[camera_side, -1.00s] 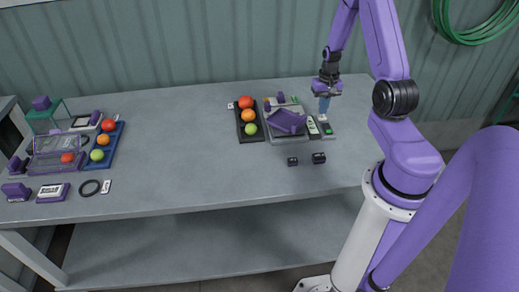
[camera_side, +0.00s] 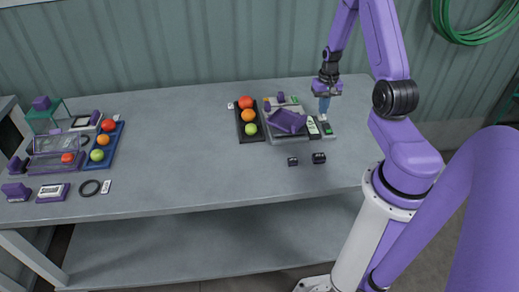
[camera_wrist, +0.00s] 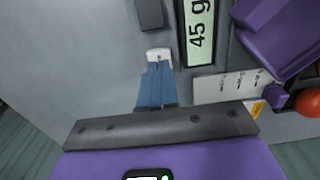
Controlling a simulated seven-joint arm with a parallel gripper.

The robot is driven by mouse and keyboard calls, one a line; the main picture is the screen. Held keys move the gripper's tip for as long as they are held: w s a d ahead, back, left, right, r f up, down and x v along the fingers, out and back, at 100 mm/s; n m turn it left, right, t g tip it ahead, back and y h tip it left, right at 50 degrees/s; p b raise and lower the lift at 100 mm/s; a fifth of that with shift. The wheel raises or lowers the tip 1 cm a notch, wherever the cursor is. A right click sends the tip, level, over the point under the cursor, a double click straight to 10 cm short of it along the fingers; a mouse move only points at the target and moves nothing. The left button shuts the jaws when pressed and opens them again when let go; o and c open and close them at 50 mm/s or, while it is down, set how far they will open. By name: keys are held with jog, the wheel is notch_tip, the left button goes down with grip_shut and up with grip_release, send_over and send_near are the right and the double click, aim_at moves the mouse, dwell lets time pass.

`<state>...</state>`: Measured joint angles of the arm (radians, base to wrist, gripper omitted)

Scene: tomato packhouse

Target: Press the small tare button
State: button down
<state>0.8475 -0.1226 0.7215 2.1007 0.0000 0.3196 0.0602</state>
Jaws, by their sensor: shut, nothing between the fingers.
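My gripper (camera_side: 324,114) is shut, its blue fingers together and pointing down at the right end of the bench. In the wrist view the fingertips (camera_wrist: 158,66) are at the edge of a small white button (camera_wrist: 158,53), which they partly cover. I cannot tell whether they touch it or hover just above. Beside the button is the scale's display (camera_wrist: 198,30), reading "45 g"; it also shows in the side view (camera_side: 313,127). A purple tray (camera_side: 287,121) sits on the scale, left of the display.
A black tray of tomatoes (camera_side: 248,122) lies left of the scale. Two small black blocks (camera_side: 319,158) stand in front of it. A white label card (camera_wrist: 225,85) lies close to the fingers. The bench's middle is clear; more packing items crowd its left end.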

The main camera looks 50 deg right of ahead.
jog(key=shift+f, duration=0.95)
dwell(0.6)
jog(key=shift+r, duration=2.55)
